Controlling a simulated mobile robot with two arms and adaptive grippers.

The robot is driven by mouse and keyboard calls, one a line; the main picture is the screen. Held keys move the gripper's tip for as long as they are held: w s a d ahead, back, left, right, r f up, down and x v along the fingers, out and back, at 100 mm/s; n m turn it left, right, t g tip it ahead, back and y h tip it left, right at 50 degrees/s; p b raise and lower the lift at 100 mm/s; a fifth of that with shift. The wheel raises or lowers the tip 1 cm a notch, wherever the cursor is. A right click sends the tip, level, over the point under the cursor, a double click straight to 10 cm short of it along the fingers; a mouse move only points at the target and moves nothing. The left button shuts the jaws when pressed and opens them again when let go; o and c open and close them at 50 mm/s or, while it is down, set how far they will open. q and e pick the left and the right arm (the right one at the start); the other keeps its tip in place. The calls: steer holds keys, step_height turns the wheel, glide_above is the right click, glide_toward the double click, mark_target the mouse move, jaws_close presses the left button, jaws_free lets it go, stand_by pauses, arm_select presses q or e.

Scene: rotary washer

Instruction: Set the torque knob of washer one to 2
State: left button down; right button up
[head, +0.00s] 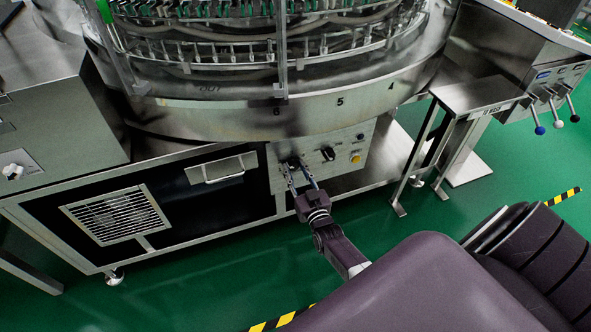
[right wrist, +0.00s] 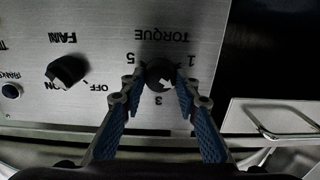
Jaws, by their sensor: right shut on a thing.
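The torque knob (right wrist: 158,76) is a round black knob on a grey panel in the right wrist view, where the lettering appears upside down. Around it I read 5 at upper left, 1 at upper right and 3 below. Its white pointer leans to the lower right, between the 1 and 3 marks; a finger covers that part of the scale, so the 2 is hidden. My right gripper (head: 301,178) reaches the washer's front panel (head: 340,163) in the head view. Its two blue-padded fingers are shut on the knob's sides. My left gripper is not in view.
The black fan knob (right wrist: 68,71) sits beside the torque knob and also shows in the head view (head: 328,153). A metal handle (head: 220,169) is left of my gripper. A steel stand (head: 478,95) is at right.

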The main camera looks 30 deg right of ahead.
steer(key=shift+a, duration=0.1)
steer(key=o, duration=1.2)
steer(key=shift+c, duration=0.2)
steer(key=v, duration=1.2)
steer(key=shift+f, duration=0.1)
